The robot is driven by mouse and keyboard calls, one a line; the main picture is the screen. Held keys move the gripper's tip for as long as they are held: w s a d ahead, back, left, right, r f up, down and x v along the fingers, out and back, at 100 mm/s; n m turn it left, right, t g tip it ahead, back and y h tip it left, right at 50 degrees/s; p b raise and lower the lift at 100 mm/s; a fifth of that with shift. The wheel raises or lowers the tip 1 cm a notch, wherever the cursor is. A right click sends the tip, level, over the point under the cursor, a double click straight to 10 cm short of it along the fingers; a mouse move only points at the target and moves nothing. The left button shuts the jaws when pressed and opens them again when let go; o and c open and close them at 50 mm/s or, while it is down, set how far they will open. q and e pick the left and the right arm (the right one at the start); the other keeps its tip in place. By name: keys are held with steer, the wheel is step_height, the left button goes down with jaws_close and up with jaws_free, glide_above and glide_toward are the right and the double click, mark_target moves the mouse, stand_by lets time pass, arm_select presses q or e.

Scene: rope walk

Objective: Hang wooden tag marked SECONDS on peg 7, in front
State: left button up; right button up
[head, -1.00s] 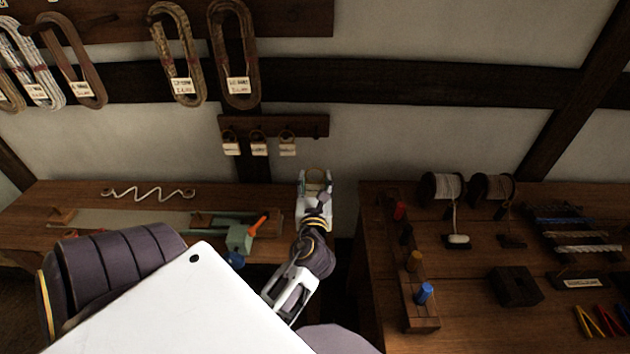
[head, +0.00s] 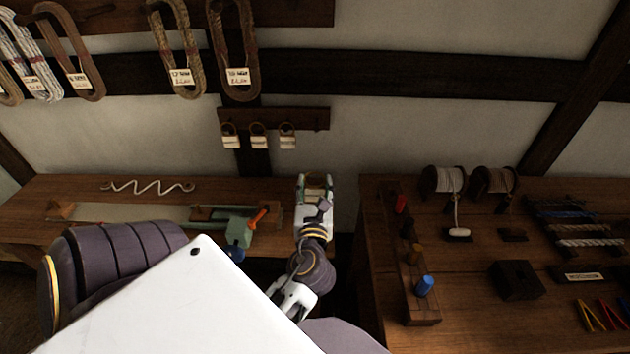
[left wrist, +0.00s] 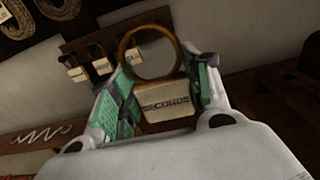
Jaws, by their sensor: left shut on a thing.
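My left gripper (head: 315,182) is shut on the wooden tag marked SECONDS (left wrist: 167,103). The left wrist view shows the pale tag between the green-lined fingers, lettering facing the camera, with its brown ring (left wrist: 150,52) upright above it. The gripper is in the air, below and right of a small dark peg rail (head: 300,118) on the wall. Three tags (head: 259,142) hang on this rail by their rings. The rail's right end looks free of tags. I cannot read any peg numbers. My right gripper is not in view.
Rope coils (head: 235,50) with labels hang from a higher board at the upper left. A left bench (head: 70,190) holds a green tool (head: 239,230). A right bench (head: 460,280) holds spools (head: 443,180) and coloured pegs. Bare wall lies right of the small rail.

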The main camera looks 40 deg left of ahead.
arm_select(q)
steer(key=shift+p+v, duration=0.35)
steer(key=shift+v, duration=0.8)
